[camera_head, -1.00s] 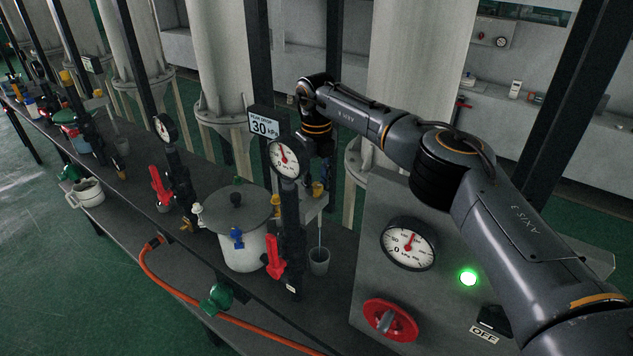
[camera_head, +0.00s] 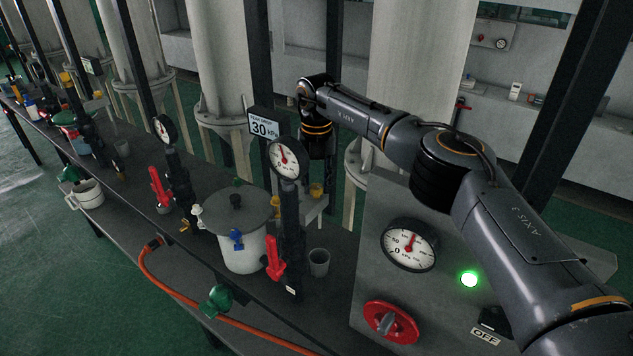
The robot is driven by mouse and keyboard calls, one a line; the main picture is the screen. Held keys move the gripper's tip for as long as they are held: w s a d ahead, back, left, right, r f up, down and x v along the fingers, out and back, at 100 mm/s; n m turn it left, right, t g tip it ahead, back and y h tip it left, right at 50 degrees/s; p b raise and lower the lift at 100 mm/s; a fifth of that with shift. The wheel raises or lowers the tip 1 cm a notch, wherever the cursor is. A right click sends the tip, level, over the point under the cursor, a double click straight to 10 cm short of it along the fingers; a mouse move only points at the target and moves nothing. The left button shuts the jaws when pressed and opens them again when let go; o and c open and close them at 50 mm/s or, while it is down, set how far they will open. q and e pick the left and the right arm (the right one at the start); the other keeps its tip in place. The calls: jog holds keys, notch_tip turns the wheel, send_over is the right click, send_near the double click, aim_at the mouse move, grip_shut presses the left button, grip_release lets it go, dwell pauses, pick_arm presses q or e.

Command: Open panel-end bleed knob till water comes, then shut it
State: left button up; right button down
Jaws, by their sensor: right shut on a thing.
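The panel-end bleed knob is a yellow knob (camera_head: 316,190) on the pale block (camera_head: 313,209) behind the nearest gauge post, beside the grey panel. My right gripper (camera_head: 317,176) points down from the wrist and is shut on this knob; its fingers are small, dark and partly hidden. A grey cup (camera_head: 319,262) stands on the bench below the block. No water stream shows between block and cup. The other yellow knob on the block is mostly hidden by the post. My left gripper is not in view.
The gauge post (camera_head: 289,235) with its dial (camera_head: 285,157) and red lever (camera_head: 273,258) stands close in front of the gripper. A lidded pot (camera_head: 243,255) is left of it. The panel (camera_head: 364,290) carries a gauge (camera_head: 408,245), a lit green lamp (camera_head: 469,279) and a red handwheel (camera_head: 391,322).

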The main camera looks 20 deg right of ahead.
aim_at(317, 186)
dwell(0.3)
jog(key=c, duration=1)
grip_release()
notch_tip(317, 186, up, 12)
jog(key=shift+r, duration=0.1)
